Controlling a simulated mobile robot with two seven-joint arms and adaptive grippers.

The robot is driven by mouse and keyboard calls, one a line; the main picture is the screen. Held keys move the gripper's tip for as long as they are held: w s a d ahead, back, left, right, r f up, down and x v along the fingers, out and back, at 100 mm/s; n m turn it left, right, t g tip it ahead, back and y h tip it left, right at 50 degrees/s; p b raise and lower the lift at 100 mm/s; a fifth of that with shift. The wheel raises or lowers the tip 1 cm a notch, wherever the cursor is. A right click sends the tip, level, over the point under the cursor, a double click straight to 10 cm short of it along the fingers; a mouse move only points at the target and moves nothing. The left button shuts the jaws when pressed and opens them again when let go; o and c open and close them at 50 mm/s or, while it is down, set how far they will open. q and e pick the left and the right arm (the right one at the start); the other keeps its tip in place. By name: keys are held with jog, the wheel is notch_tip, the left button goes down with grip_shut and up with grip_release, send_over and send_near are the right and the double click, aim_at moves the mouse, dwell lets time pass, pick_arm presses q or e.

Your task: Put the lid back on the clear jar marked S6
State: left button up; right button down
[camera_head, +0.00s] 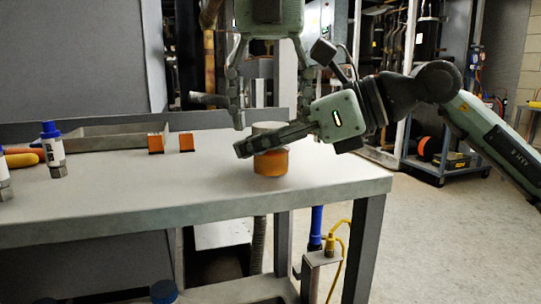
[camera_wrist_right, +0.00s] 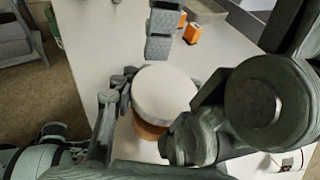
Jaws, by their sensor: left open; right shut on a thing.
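The jar (camera_head: 271,163) stands on the table near its right end, with orange contents low in it. Its S6 mark is not readable. The pale round lid (camera_head: 267,128) is over the jar's top; the wrist view shows the lid (camera_wrist_right: 165,95) from above, covering most of the jar (camera_wrist_right: 148,129). My right gripper (camera_head: 252,147) is shut on the jar from the right; its finger hides the band between lid and contents, so I cannot tell how the lid seats. My left gripper (camera_head: 268,112) is open, pointing down, its fingers either side of the lid.
Two small orange blocks (camera_head: 156,143) (camera_head: 186,142) stand left of the jar, near a grey tray (camera_head: 110,137). A blue-capped bottle (camera_head: 53,152) and an orange-yellow handle (camera_head: 20,159) are at the far left. The table's front is clear.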

pick_arm(q)
jog(key=c, duration=1.2)
jog(key=m, duration=0.2)
jog(key=shift+f+m, duration=0.1)
jog(key=shift+m, duration=0.3)
jog(key=shift+c, duration=0.2)
jog(key=m, duration=0.4)
jog(key=shift+a, duration=0.1)
jog(key=o, duration=1.3)
